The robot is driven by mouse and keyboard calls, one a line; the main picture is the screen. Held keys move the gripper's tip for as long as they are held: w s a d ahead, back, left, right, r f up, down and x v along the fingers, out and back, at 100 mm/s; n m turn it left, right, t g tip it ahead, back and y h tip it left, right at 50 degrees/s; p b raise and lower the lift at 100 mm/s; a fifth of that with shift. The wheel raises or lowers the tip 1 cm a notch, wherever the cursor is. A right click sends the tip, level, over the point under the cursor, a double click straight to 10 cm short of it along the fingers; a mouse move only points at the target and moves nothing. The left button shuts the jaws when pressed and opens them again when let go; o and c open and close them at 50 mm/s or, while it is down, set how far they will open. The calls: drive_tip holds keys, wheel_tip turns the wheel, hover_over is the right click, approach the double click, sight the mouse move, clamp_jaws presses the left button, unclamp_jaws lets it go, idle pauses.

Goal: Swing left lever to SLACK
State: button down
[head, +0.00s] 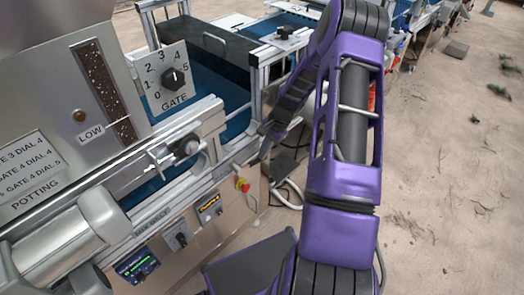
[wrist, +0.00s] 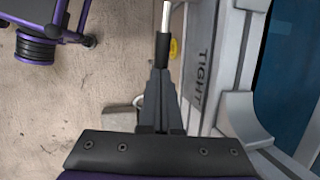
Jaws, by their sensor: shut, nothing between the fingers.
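My gripper (head: 266,148) is at the right end of the machine in the head view, beside its frame. In the wrist view my gripper (wrist: 160,78) points up the picture, with its dark fingers together and nothing between them. A pale rod with a black sleeve, seemingly the lever (wrist: 166,17), lies in line with the fingertips. The sleeve overlaps the tips in view, and I cannot tell whether they touch. The word TIGHT (wrist: 203,80) is on the grey frame to the right of the fingers. No SLACK marking is visible. The lever cannot be made out in the head view.
The seeder (head: 190,215) has a red stop button (head: 242,185) and a GATE dial (head: 174,78). A blue belt (wrist: 290,75) lies right of the grey frame in the wrist view. Sandy floor (head: 450,190) is open on the right.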

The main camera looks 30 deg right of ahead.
wheel_tip(320, 180, down, 4)
drive_tip(key=shift+a+r+b, duration=0.1)
drive_tip(key=shift+a+b, duration=0.05)
drive_tip(key=shift+b, duration=1.05)
drive_tip(key=s+a+f+y+b, duration=0.1)
drive_tip(key=s+a+f+b, duration=0.1)
drive_tip(key=a+f+b, duration=0.2)
drive_tip(key=shift+a+f+g+b, duration=0.3)
drive_tip(key=shift+a+f, duration=0.55)
drive_tip(key=shift+f, duration=0.55)
drive_tip(key=shift+s, duration=0.1)
